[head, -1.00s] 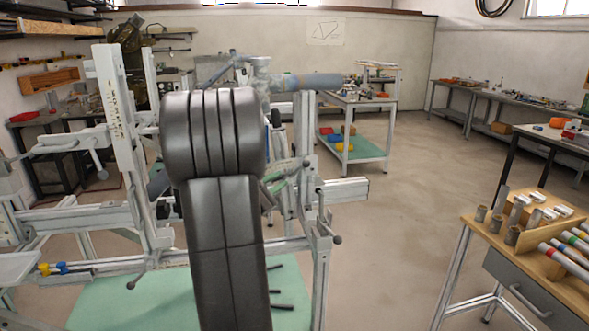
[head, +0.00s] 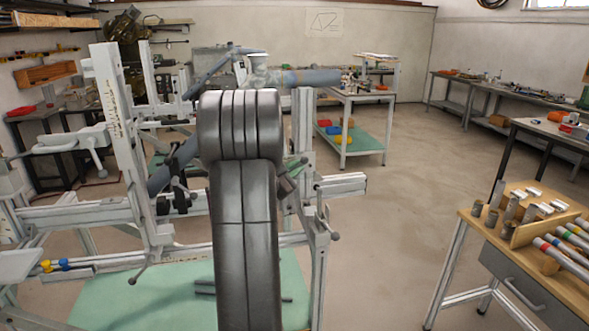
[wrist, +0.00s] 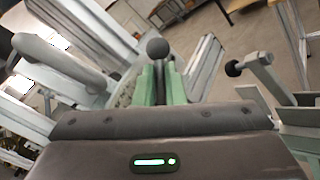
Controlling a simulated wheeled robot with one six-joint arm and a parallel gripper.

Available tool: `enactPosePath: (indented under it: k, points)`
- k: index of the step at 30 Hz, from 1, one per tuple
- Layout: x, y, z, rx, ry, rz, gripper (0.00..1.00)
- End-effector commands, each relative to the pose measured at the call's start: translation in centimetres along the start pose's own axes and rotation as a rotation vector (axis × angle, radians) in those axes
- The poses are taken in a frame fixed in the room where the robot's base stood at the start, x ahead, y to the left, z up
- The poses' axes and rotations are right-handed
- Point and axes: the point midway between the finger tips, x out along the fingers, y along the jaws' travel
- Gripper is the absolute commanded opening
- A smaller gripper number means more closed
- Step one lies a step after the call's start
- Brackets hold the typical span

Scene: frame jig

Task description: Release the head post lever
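The jig's right upright (head: 304,130) stands just right of my arm in the head view. My gripper (head: 299,165) is beside this post, with its green fingers at the post. In the wrist view my gripper (wrist: 159,75) has its two green fingers close together, with a thin lever shaft between them. The dark ball knob of the head post lever (wrist: 157,47) shows just beyond the fingertips. The fingers look shut on the shaft, though contact is partly hidden. A second ball-ended lever (wrist: 234,68) stands apart to the right of the fingers.
Another crank with a dark knob (head: 335,237) sits lower on the right upright. A rail end (head: 342,184) juts right from the post. A wooden-topped bench (head: 530,215) with tubes stands at right. Open floor (head: 400,230) lies between.

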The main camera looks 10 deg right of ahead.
Motion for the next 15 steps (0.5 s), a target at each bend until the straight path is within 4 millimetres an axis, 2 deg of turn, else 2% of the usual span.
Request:
enactPosePath:
  k: [15]
  points:
    - [-0.21,-0.21,-0.5,-0.039,-0.041,0.034,0.0]
